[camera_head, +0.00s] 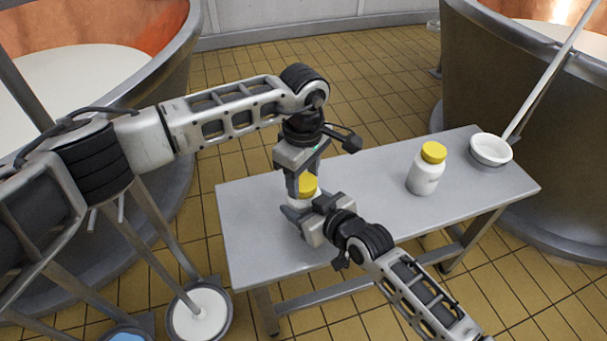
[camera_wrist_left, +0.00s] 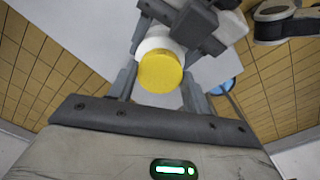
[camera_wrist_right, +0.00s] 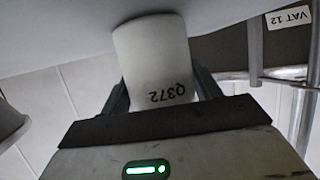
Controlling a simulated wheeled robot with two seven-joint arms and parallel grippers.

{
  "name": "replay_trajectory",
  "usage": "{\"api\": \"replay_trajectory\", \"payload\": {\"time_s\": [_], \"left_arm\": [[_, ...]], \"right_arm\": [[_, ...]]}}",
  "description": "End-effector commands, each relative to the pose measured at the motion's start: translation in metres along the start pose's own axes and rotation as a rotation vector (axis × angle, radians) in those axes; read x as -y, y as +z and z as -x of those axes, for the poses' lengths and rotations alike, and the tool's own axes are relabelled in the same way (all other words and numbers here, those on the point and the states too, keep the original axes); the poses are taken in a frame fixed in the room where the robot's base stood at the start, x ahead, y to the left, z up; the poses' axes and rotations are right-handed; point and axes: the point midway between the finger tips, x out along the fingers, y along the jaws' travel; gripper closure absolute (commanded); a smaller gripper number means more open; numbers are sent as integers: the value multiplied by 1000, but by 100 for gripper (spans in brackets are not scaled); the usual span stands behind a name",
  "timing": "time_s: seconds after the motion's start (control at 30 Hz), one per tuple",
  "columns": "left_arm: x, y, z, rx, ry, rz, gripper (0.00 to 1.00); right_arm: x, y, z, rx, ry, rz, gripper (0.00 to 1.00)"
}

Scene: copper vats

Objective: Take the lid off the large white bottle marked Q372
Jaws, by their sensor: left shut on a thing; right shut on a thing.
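The large white bottle marked Q372 stands on the grey table (camera_head: 255,235), mostly hidden by my grippers in the head view. Its white body (camera_wrist_right: 155,62) and the mark show in the right wrist view, between the fingers of my right gripper (camera_wrist_right: 160,95), which is shut on it from the side. Its yellow lid (camera_head: 308,184) also shows in the left wrist view (camera_wrist_left: 160,72). My left gripper (camera_wrist_left: 155,90) points down from above, its fingers on either side of the lid and shut on it. The lid appears seated on the bottle.
A second white bottle (camera_head: 423,178) with a yellow lid stands farther right on the table. A white ladle (camera_head: 491,150) with a long handle is at the table's right end. Large copper vats flank the table. The table's middle is clear.

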Motion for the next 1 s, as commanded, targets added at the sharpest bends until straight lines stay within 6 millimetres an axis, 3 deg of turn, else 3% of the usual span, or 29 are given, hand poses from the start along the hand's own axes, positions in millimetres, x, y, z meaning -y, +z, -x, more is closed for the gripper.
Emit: {"api": "replay_trajectory", "payload": {"time_s": [1.0], "left_arm": [[0,1,1,-3,-1,2533,78]], "right_arm": [[-1,1,0,3,2,-2,100]]}}
